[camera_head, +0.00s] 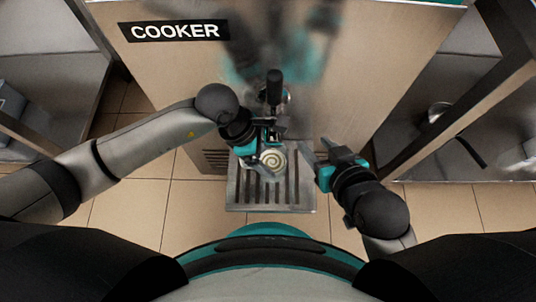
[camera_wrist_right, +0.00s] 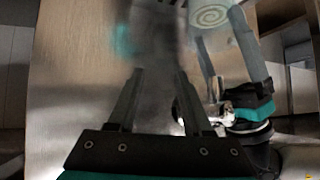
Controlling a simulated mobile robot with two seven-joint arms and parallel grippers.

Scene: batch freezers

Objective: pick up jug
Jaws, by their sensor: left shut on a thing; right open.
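The jug (camera_head: 274,160) shows from above as a small round vessel with a pale swirl inside, over the slatted tray at the front of the cooker. My left gripper (camera_head: 262,152) is shut on the jug, with its fingers at the jug's sides. I cannot tell whether the jug touches the tray. In the right wrist view the jug (camera_wrist_right: 210,14) is at the top edge, partly cut off, beside a left finger (camera_wrist_right: 247,45). My right gripper (camera_head: 311,160) is open and empty, to the right of the jug; its fingers also show in the right wrist view (camera_wrist_right: 160,78).
The cooker (camera_head: 175,75) stands straight ahead, with a black-handled spout (camera_head: 274,90) above the jug. The slatted tray (camera_head: 235,196) juts out below. Metal shelving stands at left (camera_head: 60,50) and right (camera_head: 470,150). Tiled floor (camera_head: 130,215) is clear around the tray.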

